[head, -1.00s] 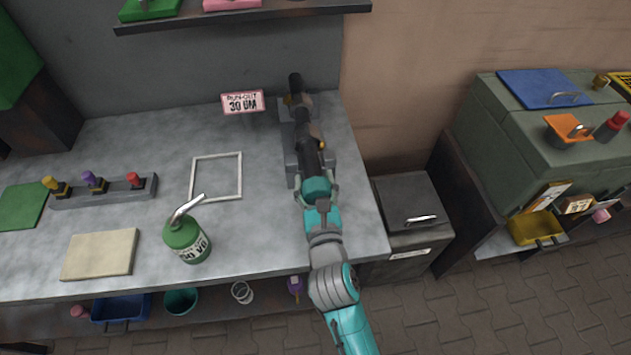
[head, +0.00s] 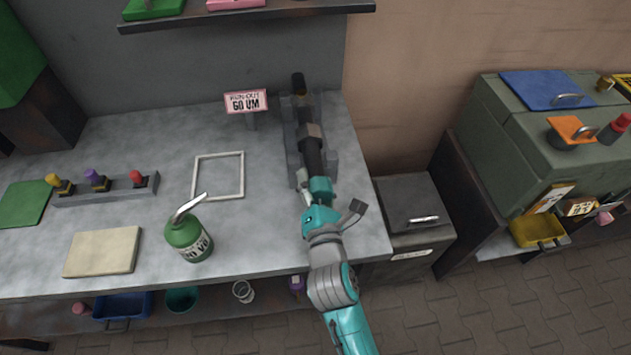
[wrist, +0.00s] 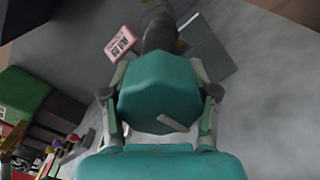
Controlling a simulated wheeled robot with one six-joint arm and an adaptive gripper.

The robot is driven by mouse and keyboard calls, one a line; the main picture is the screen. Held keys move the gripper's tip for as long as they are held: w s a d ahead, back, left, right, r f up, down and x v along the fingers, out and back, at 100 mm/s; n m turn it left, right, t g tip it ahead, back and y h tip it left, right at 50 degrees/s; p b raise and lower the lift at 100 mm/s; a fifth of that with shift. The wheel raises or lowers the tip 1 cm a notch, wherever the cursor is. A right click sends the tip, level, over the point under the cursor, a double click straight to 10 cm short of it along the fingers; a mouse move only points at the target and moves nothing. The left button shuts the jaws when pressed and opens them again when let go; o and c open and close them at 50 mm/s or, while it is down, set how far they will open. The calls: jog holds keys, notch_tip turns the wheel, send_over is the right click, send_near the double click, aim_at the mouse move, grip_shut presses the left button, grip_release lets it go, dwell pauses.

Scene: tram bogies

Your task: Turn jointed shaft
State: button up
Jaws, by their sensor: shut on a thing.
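The jointed shaft (head: 312,155) is dark, with a brownish joint along it, and lies in a grey cradle (head: 328,160) at the right end of the bench. Its far end points to the wall. My gripper (head: 319,182) is shut on the shaft's near end. In the wrist view the fingers stand on both sides of a teal block, and the dark shaft (wrist: 160,32) runs on beyond it. That block hides the exact grip. A pink-edged sign (head: 246,102) behind the bench reads "RUN-OUT 60 UM".
A green bottle (head: 187,237) with a bent spout, a white square frame (head: 219,176), a beige board (head: 103,252) and a rack of coloured knobs (head: 115,189) lie left of my arm. A grey cabinet (head: 412,205) stands right of the bench.

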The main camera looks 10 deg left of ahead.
jog(key=shift+f+m, duration=0.15)
jog(key=shift+m, duration=0.25)
jog(key=o, duration=0.8)
jog(key=v, duration=1.2)
